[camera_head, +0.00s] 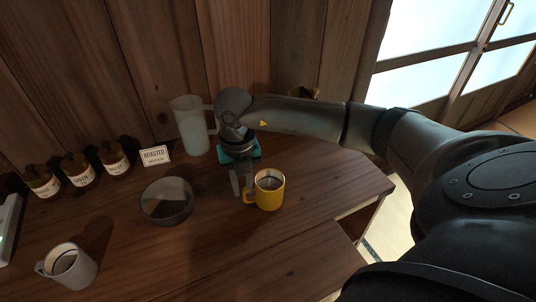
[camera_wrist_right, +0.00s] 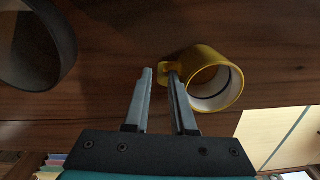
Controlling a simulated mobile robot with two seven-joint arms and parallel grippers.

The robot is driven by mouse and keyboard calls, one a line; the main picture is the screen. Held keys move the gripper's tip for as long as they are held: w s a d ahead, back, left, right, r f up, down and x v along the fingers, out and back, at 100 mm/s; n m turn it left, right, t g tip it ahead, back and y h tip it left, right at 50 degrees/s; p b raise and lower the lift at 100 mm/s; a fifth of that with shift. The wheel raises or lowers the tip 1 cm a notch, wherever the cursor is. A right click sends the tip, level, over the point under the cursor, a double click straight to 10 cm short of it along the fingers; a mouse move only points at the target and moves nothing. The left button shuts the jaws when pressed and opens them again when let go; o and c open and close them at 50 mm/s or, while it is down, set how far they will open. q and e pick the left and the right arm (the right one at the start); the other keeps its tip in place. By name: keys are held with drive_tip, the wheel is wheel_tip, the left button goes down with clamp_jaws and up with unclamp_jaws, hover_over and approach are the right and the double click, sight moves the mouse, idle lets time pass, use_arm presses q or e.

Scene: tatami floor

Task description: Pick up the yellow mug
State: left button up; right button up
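The yellow mug (camera_head: 269,190) stands upright on the wooden counter, its handle toward the left of the picture. It also shows in the right wrist view (camera_wrist_right: 217,72), with its pale inside visible. My right gripper (camera_head: 242,190) points down just left of the mug, at its handle. In the right wrist view, my right gripper's fingers (camera_wrist_right: 161,74) are apart. The handle's end shows between the fingertips, and the right finger covers part of it. A small gap shows between the left finger and the handle. My left gripper is in neither view.
A dark bowl (camera_head: 167,201) sits left of the gripper. A white mug (camera_head: 70,266) stands at front left. A pale pitcher (camera_head: 190,125), a "ROASTED" card (camera_head: 155,156) and brown jars (camera_head: 114,158) line the back. The counter (camera_head: 240,255) is clear in front; its edge lies right of the mug.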

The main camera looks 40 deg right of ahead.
wheel_tip(320, 180, down, 3)
drive_tip(key=shift+s+f, duration=0.1)
drive_tip(key=shift+f, duration=0.1)
clamp_jaws()
drive_tip(key=shift+r, duration=0.1)
idle(1.2)
